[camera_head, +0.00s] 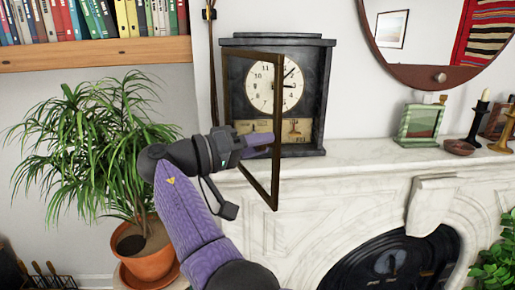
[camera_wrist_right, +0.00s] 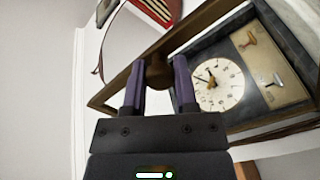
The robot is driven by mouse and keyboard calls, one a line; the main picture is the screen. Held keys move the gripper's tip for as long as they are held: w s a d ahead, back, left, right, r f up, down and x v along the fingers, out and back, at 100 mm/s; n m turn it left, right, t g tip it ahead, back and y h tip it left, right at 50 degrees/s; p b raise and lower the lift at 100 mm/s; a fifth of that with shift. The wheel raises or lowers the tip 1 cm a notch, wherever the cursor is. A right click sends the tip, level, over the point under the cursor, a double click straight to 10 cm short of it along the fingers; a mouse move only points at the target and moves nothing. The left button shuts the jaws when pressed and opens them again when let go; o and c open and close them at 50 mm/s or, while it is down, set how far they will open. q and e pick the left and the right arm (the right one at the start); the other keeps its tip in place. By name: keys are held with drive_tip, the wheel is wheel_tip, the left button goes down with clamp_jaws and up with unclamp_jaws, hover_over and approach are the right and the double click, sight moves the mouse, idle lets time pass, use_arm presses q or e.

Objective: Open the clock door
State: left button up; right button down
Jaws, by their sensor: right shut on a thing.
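The dark clock (camera_head: 322,95) with a cream dial stands on the mantel. Its brown-framed door (camera_head: 277,115) is swung outward from the clock's left side, its free edge toward me. The dial (camera_wrist_right: 218,87) also shows in the wrist view. My right gripper (camera_head: 270,140) is at the door's free edge, about mid-height. In the wrist view my right gripper (camera_wrist_right: 158,85) has its two purple fingers on either side of a brown knob (camera_wrist_right: 158,70) on the door frame, shut on it. My left gripper is not in view.
The white marble mantel (camera_head: 370,152) runs under the clock. A green photo frame (camera_head: 420,122), a small bowl (camera_head: 459,147) and candlesticks (camera_head: 477,125) stand to the right. A potted plant (camera_head: 150,255) stands left of my arm, below a bookshelf (camera_head: 100,53).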

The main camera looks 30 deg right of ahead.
sight(274, 86)
idle(0.3)
drive_tip(key=shift+c, duration=1.9)
unclamp_jaws()
drive_tip(key=shift+d, duration=0.1)
wheel_tip(274, 86, up, 10)
